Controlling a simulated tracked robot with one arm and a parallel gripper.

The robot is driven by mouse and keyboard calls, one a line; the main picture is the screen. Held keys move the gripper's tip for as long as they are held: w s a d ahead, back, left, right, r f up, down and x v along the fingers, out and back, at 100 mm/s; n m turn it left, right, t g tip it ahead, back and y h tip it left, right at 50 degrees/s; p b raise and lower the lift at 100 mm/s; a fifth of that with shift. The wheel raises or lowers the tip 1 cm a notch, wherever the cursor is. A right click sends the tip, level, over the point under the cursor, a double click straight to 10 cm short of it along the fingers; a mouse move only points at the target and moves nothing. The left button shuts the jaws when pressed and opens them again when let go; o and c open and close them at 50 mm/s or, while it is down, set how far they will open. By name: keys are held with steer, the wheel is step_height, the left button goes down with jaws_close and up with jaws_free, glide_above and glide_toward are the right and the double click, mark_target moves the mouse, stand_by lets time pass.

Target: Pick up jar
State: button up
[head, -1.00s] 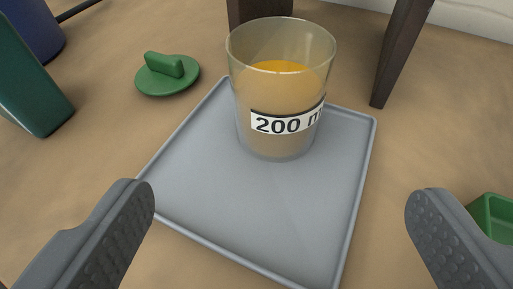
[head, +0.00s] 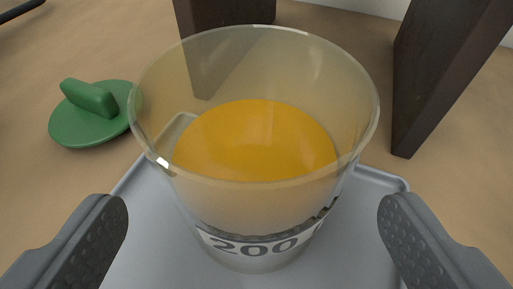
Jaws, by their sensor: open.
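The jar (head: 262,215) is a clear, open-topped cup with an orange content and a white label reading "200". It stands upright on a grey tray (head: 150,250). My gripper (head: 252,215) is open, with one grey ridged finger to the left of the jar and one to the right. Gaps show between each finger and the jar, and I see nothing held. The lower fronts of the fingers run out of the picture.
A green lid with a raised grip (head: 95,112) lies on the brown surface left of the jar. Two dark upright posts stand behind, one at the back left (head: 225,45) and one at the right (head: 445,70). A dark cable end shows at the top left.

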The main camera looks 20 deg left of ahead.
mark_target(254, 232)
steer(key=x, duration=0.4)
steer(key=shift+d+b, duration=0.1)
steer(key=shift+b, duration=0.25)
steer(key=shift+s, duration=0.1)
steer(key=c, duration=1.3)
steer(key=shift+r, duration=0.15)
